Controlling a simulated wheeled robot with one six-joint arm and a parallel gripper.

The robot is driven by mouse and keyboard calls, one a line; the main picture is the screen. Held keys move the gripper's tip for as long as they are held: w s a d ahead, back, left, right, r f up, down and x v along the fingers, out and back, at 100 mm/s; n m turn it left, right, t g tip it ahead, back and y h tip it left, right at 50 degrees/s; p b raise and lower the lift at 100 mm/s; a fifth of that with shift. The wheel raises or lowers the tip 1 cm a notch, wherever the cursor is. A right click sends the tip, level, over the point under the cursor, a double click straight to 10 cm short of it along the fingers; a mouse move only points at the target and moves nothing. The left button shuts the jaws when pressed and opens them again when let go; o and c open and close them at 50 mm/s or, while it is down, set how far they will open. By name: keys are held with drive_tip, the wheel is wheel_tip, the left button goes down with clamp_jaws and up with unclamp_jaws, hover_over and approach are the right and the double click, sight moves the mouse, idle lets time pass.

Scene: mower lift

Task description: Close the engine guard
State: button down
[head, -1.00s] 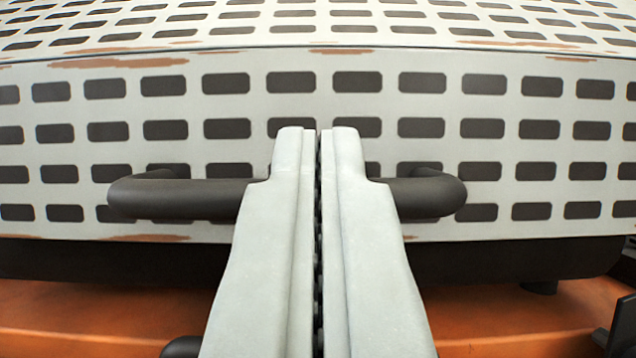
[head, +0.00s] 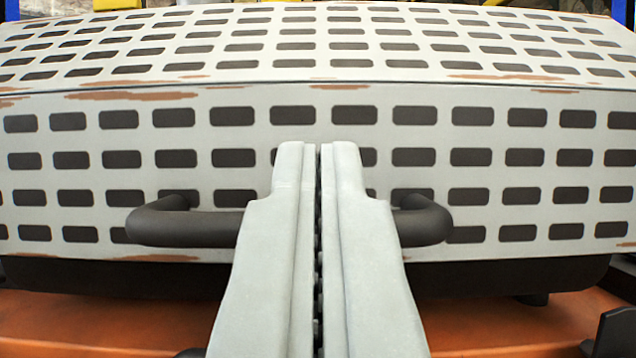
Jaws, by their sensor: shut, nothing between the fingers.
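The engine guard (head: 560,90) is a light grey perforated cover with rust-brown worn patches along its edges. Its sloped top and front face fill the upper part of the view. A dark bar handle (head: 180,227) runs across the lower front face; its middle is hidden behind my gripper. My gripper (head: 318,150) is shut and empty, with its fingertips in front of the front face, above the handle's level. I cannot tell whether the fingers touch the guard. The guard's lower edge lies over a dark band above the orange body.
The orange mower body (head: 90,320) lies below the guard, with a dark band (head: 500,275) between them. Dark small parts (head: 615,330) stand at the lower right. Blue posts (head: 618,15) and yellow parts show behind the guard at the top.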

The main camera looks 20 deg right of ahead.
drive_tip(key=w+f+v, duration=0.1)
drive_tip(key=v, duration=0.8)
drive_tip(key=s+a+r+n+g+y, duration=0.1)
drive_tip(key=s+a+r+y, duration=0.15)
drive_tip(key=s+a, duration=0.45)
drive_tip(key=s+a+r+n+g+y, duration=0.1)
drive_tip(key=s+a+r, duration=0.3)
drive_tip(key=s, duration=0.5)
drive_tip(key=s+a+f+g+y, duration=0.1)
drive_tip(key=s+a+f, duration=0.2)
drive_tip(key=s, duration=0.7)
drive_tip(key=s+a+f+n+g+y, duration=0.1)
drive_tip(key=s+a+f+g+y, duration=0.1)
drive_tip(key=s+a, duration=0.4)
drive_tip(key=s+f, duration=0.1)
drive_tip(key=s, duration=0.4)
drive_tip(key=shift+f+g, duration=0.3)
drive_tip(key=shift+f, duration=0.05)
drive_tip(key=shift+a, duration=0.1)
